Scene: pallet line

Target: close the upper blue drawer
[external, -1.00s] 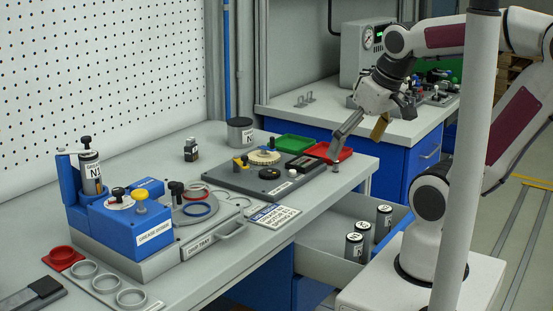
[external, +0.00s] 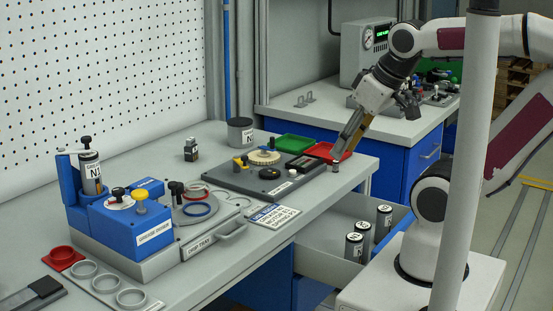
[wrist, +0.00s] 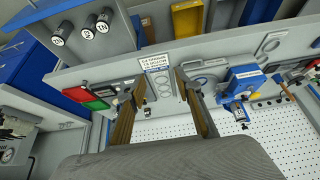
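The open drawer (external: 329,266) sticks out from under the workbench at the lower middle of the external view. Its grey inside holds several dark canisters with white labels (external: 354,247). It also shows at the upper left of the wrist view (wrist: 122,35). Its far end is partly hidden behind my base in the external view. My gripper (external: 337,166) is above the bench's right end, tilted down, higher than the drawer and apart from it. In the wrist view its two long brownish fingers (wrist: 155,84) stand apart with nothing held between them.
A red tray (external: 327,151), a green tray (external: 294,143) and a dark fixture plate (external: 262,176) lie near the fingers on the bench. A blue grease station (external: 150,225) stands further left. A second blue cabinet (external: 420,165) stands behind. A vertical pole crosses the external view.

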